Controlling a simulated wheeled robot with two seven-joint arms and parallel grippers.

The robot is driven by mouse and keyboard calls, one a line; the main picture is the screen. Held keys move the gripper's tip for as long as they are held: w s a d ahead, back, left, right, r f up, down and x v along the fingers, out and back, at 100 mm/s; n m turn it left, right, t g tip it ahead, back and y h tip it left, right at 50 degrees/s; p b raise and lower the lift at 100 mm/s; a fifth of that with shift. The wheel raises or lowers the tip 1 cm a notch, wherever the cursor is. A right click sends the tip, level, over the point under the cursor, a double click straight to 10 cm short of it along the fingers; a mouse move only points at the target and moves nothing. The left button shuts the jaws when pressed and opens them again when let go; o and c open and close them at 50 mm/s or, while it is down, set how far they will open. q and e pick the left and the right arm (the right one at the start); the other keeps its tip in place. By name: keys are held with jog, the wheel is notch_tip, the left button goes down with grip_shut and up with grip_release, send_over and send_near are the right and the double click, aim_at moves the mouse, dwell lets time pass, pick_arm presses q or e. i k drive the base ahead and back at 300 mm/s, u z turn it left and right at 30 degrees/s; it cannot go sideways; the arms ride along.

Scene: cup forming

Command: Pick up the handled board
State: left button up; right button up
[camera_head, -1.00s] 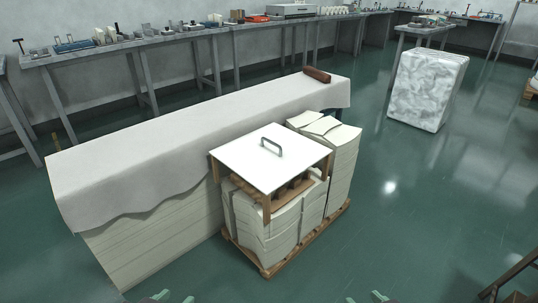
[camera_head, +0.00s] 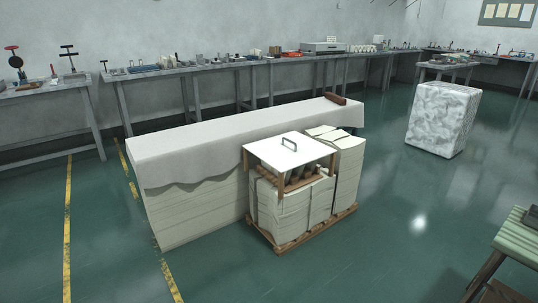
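The handled board (camera_head: 290,149) is a flat white panel with a grey bar handle (camera_head: 289,141) standing up from its middle. It rests level on wooden legs above stacks of cream sheets (camera_head: 290,210) on a wooden pallet (camera_head: 318,234). Brown rounded objects (camera_head: 297,176) show in the gap under the board. Neither of my grippers is in this view, so their state is hidden.
A long cloth-covered stack (camera_head: 230,137) with a brown roll (camera_head: 335,98) stands behind the pallet. Workbenches (camera_head: 215,70) line the wall. A wrapped block (camera_head: 442,118) stands at right, and a green-topped table (camera_head: 519,238) at lower right. Open floor lies in front.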

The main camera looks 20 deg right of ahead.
aim_at(285, 152)
jog(key=z, duration=0.75)
jog(key=i, duration=0.75)
jog(key=z, duration=0.85)
jog(key=i, duration=1.15)
jog(key=u, duration=1.15)
jog(key=i, duration=0.65)
jog(key=u, duration=0.7)
